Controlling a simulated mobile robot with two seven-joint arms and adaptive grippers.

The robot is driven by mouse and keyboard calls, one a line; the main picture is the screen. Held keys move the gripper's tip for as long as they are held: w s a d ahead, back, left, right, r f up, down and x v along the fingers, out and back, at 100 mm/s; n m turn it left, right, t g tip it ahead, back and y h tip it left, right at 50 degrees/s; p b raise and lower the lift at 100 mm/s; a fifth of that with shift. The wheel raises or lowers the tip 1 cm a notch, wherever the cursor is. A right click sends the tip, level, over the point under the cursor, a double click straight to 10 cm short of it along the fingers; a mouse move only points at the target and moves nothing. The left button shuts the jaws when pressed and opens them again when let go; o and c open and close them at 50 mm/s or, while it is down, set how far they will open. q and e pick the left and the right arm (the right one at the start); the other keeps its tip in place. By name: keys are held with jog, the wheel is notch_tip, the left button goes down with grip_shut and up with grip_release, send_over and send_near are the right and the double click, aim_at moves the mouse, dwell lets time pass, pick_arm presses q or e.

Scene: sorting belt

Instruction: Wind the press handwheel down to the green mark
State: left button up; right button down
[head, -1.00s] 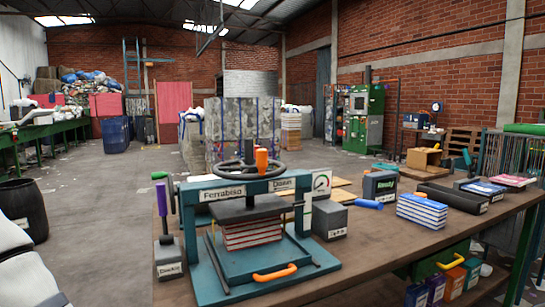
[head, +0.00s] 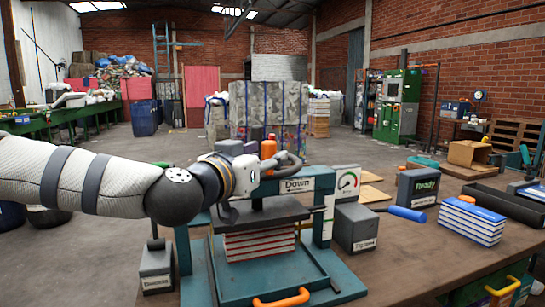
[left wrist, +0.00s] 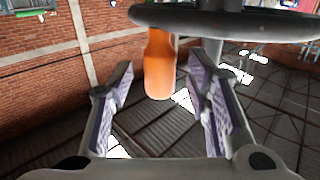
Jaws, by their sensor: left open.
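The teal press (head: 320,205) stands on the bench, with a label reading "Down" on its crossbeam. Its dark handwheel (head: 292,162) is on top, partly hidden by my left arm. The wheel's orange upright handle (head: 268,147) shows beside my left gripper (head: 258,148). In the left wrist view the orange handle (left wrist: 160,65) stands between the open purple-padded fingers (left wrist: 162,85), with gaps on both sides. The dark press plate (head: 262,214) is above a stack of red-and-white books (head: 258,243). The white gauge (head: 347,184) is at the right; its marks are too small to read. My right gripper is out of view.
A grey block (head: 356,228), a "Ready" box (head: 416,187), a blue cylinder (head: 407,214) and blue-and-white books (head: 471,220) stand right of the press. A grey weight (head: 156,268) is at its left. An orange handle (head: 282,299) juts out in front.

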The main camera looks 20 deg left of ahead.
pick_arm(q)
jog(key=shift+w+d, duration=0.2)
jog(key=shift+w, duration=0.7)
jog(key=shift+w+r, duration=0.2)
jog(key=shift+r, duration=0.05)
grip_shut()
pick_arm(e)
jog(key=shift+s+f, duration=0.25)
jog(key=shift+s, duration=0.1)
